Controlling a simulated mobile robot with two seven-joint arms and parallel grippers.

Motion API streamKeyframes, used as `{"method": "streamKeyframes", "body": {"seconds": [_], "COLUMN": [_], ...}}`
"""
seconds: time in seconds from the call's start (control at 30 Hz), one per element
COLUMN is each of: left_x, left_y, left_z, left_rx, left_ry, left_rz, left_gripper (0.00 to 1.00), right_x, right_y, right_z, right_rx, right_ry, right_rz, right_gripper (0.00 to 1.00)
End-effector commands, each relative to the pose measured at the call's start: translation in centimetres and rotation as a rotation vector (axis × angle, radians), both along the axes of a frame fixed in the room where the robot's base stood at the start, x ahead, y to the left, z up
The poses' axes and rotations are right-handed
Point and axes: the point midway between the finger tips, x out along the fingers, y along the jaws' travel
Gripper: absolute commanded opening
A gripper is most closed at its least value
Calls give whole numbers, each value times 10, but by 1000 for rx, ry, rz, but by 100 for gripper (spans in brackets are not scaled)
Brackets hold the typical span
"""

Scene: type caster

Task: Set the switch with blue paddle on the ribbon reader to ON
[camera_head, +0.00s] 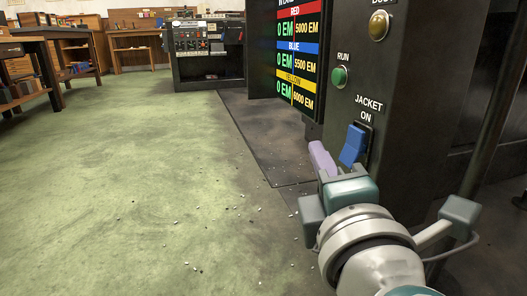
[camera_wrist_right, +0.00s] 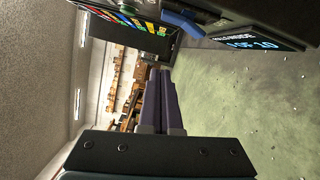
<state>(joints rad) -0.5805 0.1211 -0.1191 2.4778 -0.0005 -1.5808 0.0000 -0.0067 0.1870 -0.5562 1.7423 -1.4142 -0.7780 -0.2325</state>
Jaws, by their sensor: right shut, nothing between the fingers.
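The blue paddle (camera_head: 353,146) sits on the dark front of the ribbon reader (camera_head: 408,80), under the labels JACKET and ON. I cannot tell for sure which position it is in. My right gripper (camera_head: 321,158) is shut and empty, with its purple fingers just left of the paddle in the head view. A small gap appears between them there, though the depth is hard to judge. In the right wrist view the shut fingers (camera_wrist_right: 159,98) point toward the room, and the blue paddle (camera_wrist_right: 184,24) shows beyond them at the top. My left gripper is out of view.
A green RUN button (camera_head: 339,77) and an amber round knob or lamp (camera_head: 379,25) sit above the paddle. A display panel (camera_head: 297,55) with red, blue and yellow rows stands to the left. The green floor (camera_head: 150,190) is open, with small pale bits scattered on it.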

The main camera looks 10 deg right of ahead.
Motion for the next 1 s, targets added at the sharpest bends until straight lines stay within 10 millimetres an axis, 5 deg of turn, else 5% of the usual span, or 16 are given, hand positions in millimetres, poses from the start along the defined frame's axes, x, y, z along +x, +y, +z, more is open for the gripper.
{"method": "streamKeyframes", "body": {"seconds": [0.2, 0.4, 0.87, 1.0], "left_x": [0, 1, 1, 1], "left_y": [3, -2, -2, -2], "left_z": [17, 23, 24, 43], "left_rx": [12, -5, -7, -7], "left_ry": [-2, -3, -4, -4], "left_rz": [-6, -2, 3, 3], "left_gripper": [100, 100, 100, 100], "right_x": [-48, -76, -84, -85], "right_y": [10, 16, 17, 11], "right_z": [3, 3, 2, 19], "right_rx": [-1, -1, 0, 31], "right_ry": [5, 2, 0, 12], "right_rz": [0, 0, -1, -23], "right_gripper": [0, 0, 0, 0]}}
